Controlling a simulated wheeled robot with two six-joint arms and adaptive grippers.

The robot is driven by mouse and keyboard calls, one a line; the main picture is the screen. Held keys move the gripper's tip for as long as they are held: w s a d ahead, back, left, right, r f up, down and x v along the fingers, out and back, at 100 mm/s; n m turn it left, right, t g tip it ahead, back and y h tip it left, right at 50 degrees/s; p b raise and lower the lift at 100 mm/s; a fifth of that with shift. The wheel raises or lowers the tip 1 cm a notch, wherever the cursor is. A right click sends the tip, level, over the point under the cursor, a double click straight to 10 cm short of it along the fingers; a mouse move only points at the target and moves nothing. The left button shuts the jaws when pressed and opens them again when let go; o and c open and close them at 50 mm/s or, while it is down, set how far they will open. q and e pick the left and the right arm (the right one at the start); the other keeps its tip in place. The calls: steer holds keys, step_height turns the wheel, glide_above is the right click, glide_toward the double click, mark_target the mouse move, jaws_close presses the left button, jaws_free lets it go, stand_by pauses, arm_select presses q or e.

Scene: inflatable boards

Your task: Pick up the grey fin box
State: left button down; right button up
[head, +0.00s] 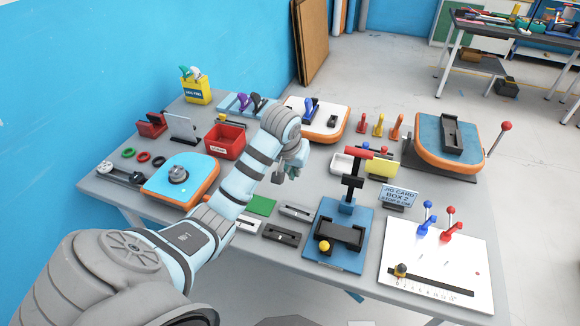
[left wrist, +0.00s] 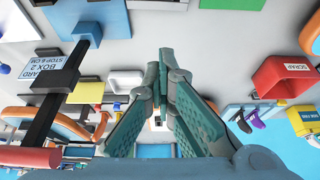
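Three slim slotted fin boxes lie flat on the grey table in the head view. I cannot make out the grey box in that view. My right gripper is not in view.
A green card (head: 262,205) lies beside the boxes. A blue jig (head: 337,258) with a black upright and yellow knob stands right of them, near a jig card (head: 398,196). A red scrap bin (head: 225,140) and an orange-edged board (head: 178,180) are to the left.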

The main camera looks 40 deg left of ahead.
arm_select(q)
steer(key=shift+s+a+r, duration=0.4)
steer(key=shift+a+r, duration=0.35)
steer(key=shift+r, duration=0.05)
steer(key=c, duration=2.3)
jaws_free()
steer(key=shift+a+f, duration=0.1)
steer(key=shift+a, duration=0.1)
steer(key=o, duration=0.4)
steer(key=shift+w, duration=0.15)
steer(key=shift+c, duration=0.2)
steer(key=o, duration=0.3)
steer(key=shift+d, duration=0.25)
steer(key=o, duration=0.7)
steer(key=shift+d, duration=0.3)
steer(key=shift+c, duration=0.2)
steer(key=o, duration=0.5)
steer(key=shift+a, duration=0.3)
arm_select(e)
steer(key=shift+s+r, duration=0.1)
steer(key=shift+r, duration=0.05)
